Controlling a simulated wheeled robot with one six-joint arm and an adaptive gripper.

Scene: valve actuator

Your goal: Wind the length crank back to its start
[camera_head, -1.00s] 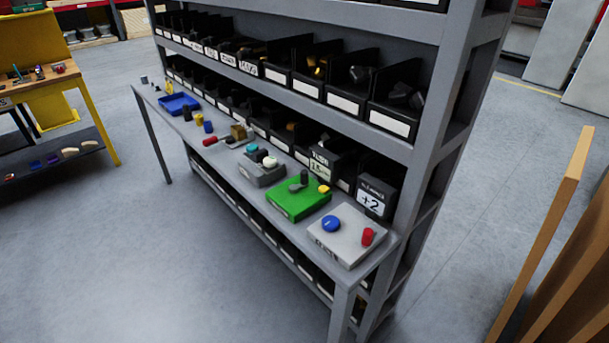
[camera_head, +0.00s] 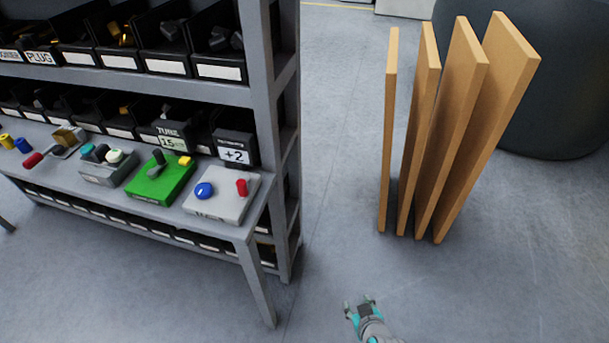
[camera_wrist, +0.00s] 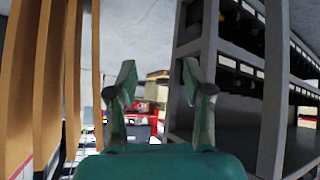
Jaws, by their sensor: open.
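A light grey box (camera_head: 222,207) with a blue knob (camera_head: 204,190) and a red upright handle (camera_head: 242,187) sits at the right end of the grey bench. A green box (camera_head: 160,186) with a dark grey lever (camera_head: 158,157) and a yellow block (camera_head: 185,160) sits left of it. I cannot tell which of these parts is the length crank. My gripper (camera_head: 360,303) is open and empty, low over the floor area right of the bench in the head view. In the wrist view my gripper (camera_wrist: 158,82) shows two spread fingers with nothing between them.
The bench (camera_head: 258,215) runs along a grey shelf rack (camera_head: 263,80) with black bins. A black "+2" sign box (camera_head: 235,150) stands behind the light grey box. Upright wooden boards (camera_head: 428,130) stand at the right. Floor (camera_head: 335,150) between is clear.

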